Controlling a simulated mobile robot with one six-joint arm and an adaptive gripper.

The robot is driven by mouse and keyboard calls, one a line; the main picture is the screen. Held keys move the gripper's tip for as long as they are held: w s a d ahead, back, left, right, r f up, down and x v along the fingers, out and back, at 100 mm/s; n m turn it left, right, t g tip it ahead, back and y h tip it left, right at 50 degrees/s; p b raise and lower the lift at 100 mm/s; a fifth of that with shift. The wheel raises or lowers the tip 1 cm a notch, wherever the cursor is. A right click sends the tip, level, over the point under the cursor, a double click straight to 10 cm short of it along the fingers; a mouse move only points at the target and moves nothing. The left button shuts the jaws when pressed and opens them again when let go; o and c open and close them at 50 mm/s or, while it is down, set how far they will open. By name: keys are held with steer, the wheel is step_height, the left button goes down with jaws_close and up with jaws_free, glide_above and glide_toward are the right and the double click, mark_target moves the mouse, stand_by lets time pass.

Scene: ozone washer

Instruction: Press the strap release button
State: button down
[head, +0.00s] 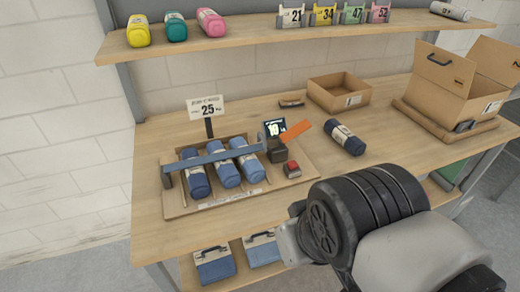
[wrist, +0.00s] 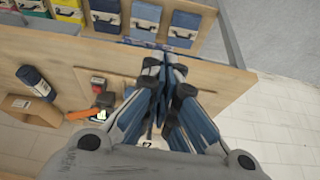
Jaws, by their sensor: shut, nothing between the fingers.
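A red button (head: 292,168) sits on a small grey block at the front right of a wooden board (head: 180,210) on the table. It also shows in the wrist view (wrist: 98,81), left of my gripper. A blue-grey strap bar (head: 215,157) crosses several blue rolls (head: 227,176) on the board. A dark box with a lit display (head: 274,128) and an orange flag-like piece (head: 295,131) stand behind the button. My gripper (wrist: 164,66) is shut and empty in the wrist view, apart from the button. Its fingers hide much of the board there.
A dark blue roll (head: 345,138) lies right of the board. A low open carton (head: 340,92) and a larger carton (head: 462,80) stand farther back. A shelf (head: 270,37) with coloured rolls hangs above.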

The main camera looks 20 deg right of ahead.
steer(key=w+a+r+m+y+p, duration=0.2)
steer(key=w+m, duration=0.1)
steer(key=w, duration=0.2)
steer(key=w+a+r+m+y+p, duration=0.1)
steer(key=w+a+r+m+p, duration=0.1)
steer(key=w, duration=0.3)
steer(key=m+t+h+p, duration=0.1)
steer(key=m+t+p, duration=0.5)
steer(key=m, duration=1.3)
glide_above(291, 165)
steer(key=p, duration=0.2)
step_height(291, 165, down, 7)
steer(key=g, duration=0.1)
steer(key=shift+g, duration=0.3)
step_height(291, 165, down, 8)
steer(key=b, duration=0.6)
steer(key=shift+r, duration=0.2)
steer(key=shift+f+b, duration=0.55)
steer(key=shift+b, duration=0.3)
